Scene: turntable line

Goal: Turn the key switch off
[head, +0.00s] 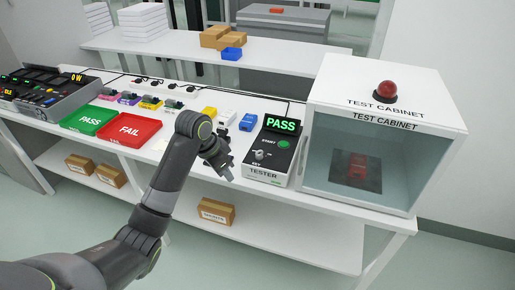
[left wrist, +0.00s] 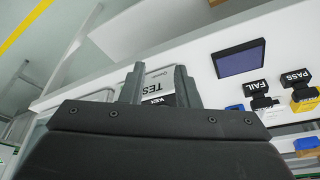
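The tester (head: 269,158) is a white box with a dark top panel, standing on the white bench beside the test cabinet. Its key switch (head: 259,155) is a small metallic knob marked KEY, below a green START button (head: 283,144). The tester's display (head: 281,124) reads PASS in lit green. My left gripper (head: 228,172) is just left of the tester, apart from the key switch. In the left wrist view its fingers (left wrist: 158,82) are spread with nothing between them. The tester's lettering (left wrist: 157,87) shows beyond them; the key knob is hidden there. My right gripper is not in view.
The glass-fronted test cabinet (head: 386,118) with a red lamp (head: 387,91) stands right of the tester. A green PASS tray (head: 89,121) and red FAIL tray (head: 129,130) lie to the left. Small blue and yellow items sit behind my gripper.

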